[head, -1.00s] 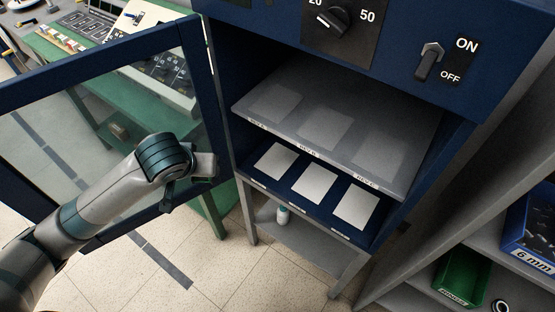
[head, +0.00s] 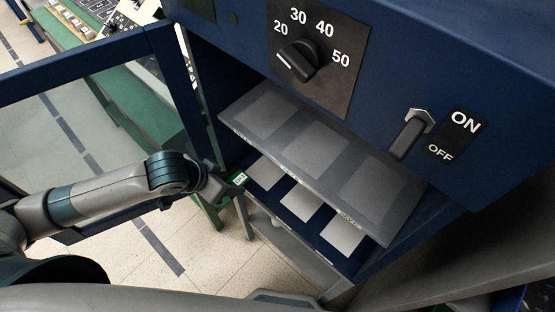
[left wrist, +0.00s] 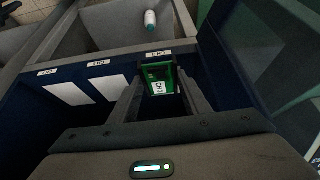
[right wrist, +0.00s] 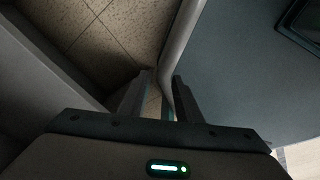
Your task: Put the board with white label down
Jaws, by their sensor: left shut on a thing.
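A small green board with a white label (head: 239,178) is at the left front edge of the cabinet's lower shelf (head: 325,250). My left gripper (head: 228,187) is shut on it. In the left wrist view the board (left wrist: 160,80) is between the two fingers, behind a shelf-edge label (left wrist: 158,54). Whether it touches the shelf cannot be told. The lower shelf has three pale pads in a row; the left one (head: 265,172) is nearest the board. The middle pad (head: 302,202) and right pad (head: 342,237) are bare. My right gripper (right wrist: 162,90) is open and empty.
A grey upper shelf (head: 330,178) with three grey pads hangs over the lower one, leaving a narrow gap. The open glazed door (head: 95,130) stands left, beside my left arm. A knob (head: 298,60) and an ON/OFF switch (head: 410,134) are above.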

